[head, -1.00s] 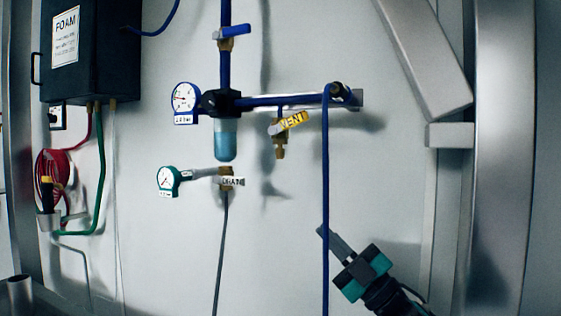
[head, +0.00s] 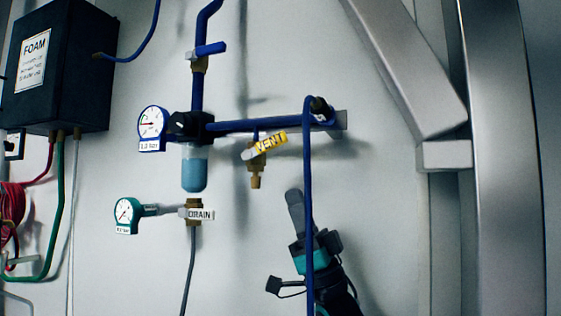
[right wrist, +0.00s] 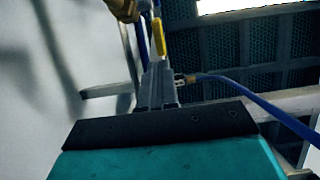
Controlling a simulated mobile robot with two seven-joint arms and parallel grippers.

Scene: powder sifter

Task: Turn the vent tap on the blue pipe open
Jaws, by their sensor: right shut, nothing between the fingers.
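The vent tap has a yellow handle (head: 271,143) labelled VENT on a brass body (head: 257,172), hanging from the horizontal blue pipe (head: 260,124). The handle points right and slightly up, across the tap's upright body. My right gripper (head: 294,197) is below and right of the handle, apart from it, with its narrow fingers pointing up. In the right wrist view the shut fingers (right wrist: 157,88) are empty, and the yellow handle (right wrist: 160,40) shows beyond their tips. Part of the brass (right wrist: 122,8) shows at the top edge. My left gripper is not in view.
A blue hose (head: 308,180) hangs down close by my right gripper, crossing it in the head view. The drain tap (head: 200,214) and a teal gauge (head: 127,213) are lower left. A blue-rimmed gauge (head: 152,123) and filter bowl (head: 195,168) are left of the vent.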

